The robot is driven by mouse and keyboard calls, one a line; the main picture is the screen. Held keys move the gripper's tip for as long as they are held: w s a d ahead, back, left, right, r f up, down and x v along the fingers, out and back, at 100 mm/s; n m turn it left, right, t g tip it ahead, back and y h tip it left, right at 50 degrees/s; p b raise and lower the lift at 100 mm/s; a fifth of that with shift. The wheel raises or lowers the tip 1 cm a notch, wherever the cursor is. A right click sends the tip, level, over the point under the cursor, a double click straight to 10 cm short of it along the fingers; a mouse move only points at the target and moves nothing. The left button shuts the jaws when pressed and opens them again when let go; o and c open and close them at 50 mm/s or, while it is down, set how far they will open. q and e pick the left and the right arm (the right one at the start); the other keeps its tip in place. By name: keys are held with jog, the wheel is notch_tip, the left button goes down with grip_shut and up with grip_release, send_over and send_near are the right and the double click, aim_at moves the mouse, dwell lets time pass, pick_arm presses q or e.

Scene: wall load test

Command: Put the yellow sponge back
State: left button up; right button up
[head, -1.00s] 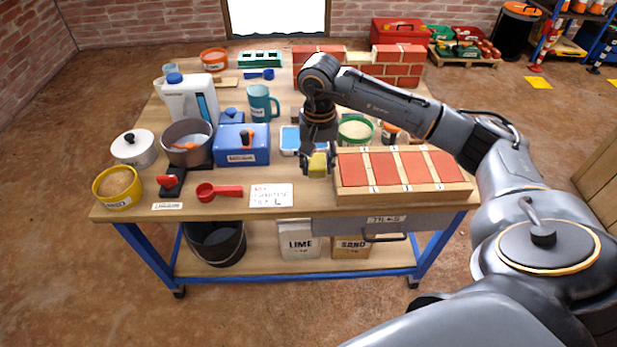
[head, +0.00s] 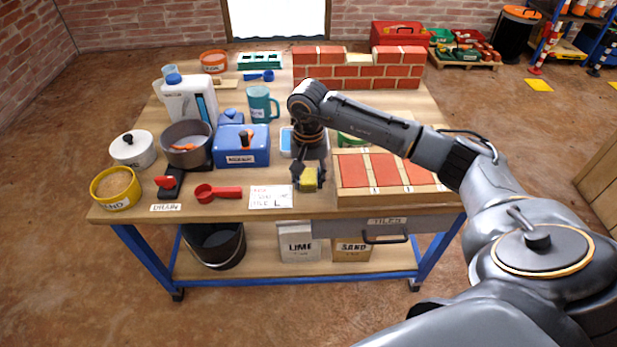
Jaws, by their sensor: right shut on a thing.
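The yellow sponge (head: 309,180) is between the fingers of my right gripper (head: 309,177), which is shut on it. The gripper points down at the front of the bench, between the white note card and the tile tray. I cannot tell whether the sponge touches the bench top. A shallow tray with a light blue inside (head: 287,142) shows partly behind the gripper; the rest of it is hidden. My left gripper is not in view.
The wooden tray of red tiles (head: 352,198) stands right of the gripper. A handwritten card (head: 270,196) lies to the left, beside a red scoop (head: 218,193). A blue box (head: 241,146), a teal mug (head: 263,104) and a small brick wall (head: 357,70) stand farther back.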

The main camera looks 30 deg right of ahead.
aim_at(308, 178)
jog(key=o, duration=1.2)
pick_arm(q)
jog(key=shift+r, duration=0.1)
pick_arm(e)
jog(key=shift+r, duration=0.15)
pick_arm(q)
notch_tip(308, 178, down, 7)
jog(key=p, duration=0.2)
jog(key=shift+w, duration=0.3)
pick_arm(e)
notch_tip(308, 178, up, 12)
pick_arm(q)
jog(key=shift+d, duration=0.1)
